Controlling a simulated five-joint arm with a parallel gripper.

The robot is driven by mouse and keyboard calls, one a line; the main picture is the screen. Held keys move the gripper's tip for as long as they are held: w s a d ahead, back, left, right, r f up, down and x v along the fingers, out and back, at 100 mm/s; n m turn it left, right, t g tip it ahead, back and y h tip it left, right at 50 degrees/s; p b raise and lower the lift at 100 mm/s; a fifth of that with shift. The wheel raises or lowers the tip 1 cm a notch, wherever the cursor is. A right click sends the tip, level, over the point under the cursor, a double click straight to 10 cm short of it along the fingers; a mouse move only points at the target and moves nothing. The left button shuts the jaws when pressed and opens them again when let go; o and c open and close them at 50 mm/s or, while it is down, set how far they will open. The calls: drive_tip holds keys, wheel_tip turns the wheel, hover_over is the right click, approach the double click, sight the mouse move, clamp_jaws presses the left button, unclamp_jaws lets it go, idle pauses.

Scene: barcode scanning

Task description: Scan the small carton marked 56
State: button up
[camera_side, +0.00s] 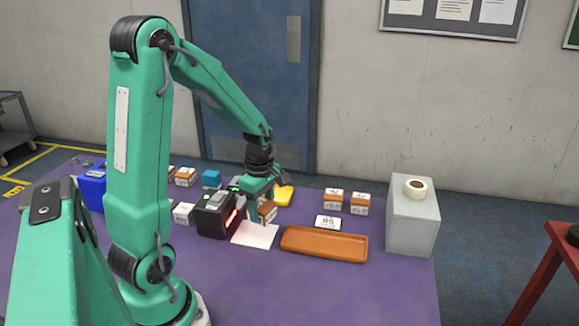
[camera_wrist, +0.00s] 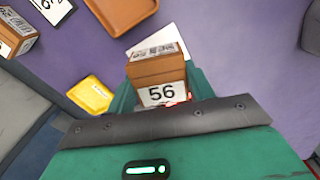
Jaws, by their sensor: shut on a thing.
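The small carton marked 56 (camera_wrist: 160,94) is brown with white labels and sits between the green fingers of my gripper (camera_wrist: 160,82) in the wrist view. In the side view my gripper (camera_side: 262,203) is shut on this carton (camera_side: 268,211), just right of the black scanner (camera_side: 213,217). The scanner's face glows red toward the carton. A little red light shows at the carton's lower right edge in the wrist view. A white sheet (camera_side: 256,235) lies below. I cannot tell whether the carton touches it.
An empty brown tray (camera_side: 323,245) lies right of the sheet, with a number card (camera_side: 327,221) behind it.

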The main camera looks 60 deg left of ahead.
sight(262, 217)
drive_tip(key=shift+f, duration=1.95)
drive_tip(key=shift+r, duration=4.65)
